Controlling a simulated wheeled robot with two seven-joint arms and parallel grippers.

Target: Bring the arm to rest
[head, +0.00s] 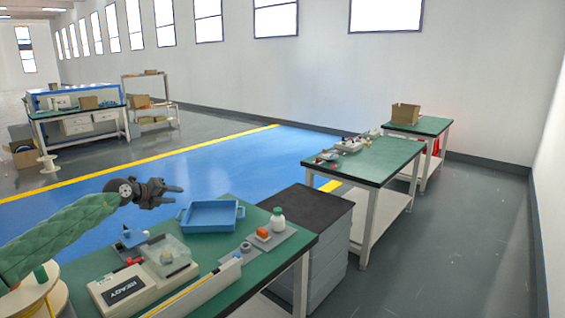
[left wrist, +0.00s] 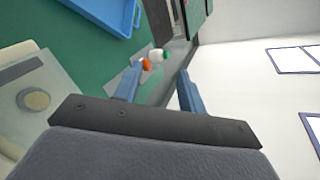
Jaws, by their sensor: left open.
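My left gripper (head: 172,188) is in the air above the green workbench (head: 75,270), up and left of the blue tray, with my green-sleeved left arm coming in from the left. In the left wrist view the two fingers of my left gripper (left wrist: 158,90) stand apart with nothing held between them. My right gripper does not show in either view.
On the bench are a blue tray (head: 211,216), a white machine reading READY (head: 125,291), a white bottle with a green cap (head: 278,218) and an orange object (head: 263,234). A spool (head: 40,290) stands at the lower left. A dark-topped cabinet (head: 310,212) adjoins the bench.

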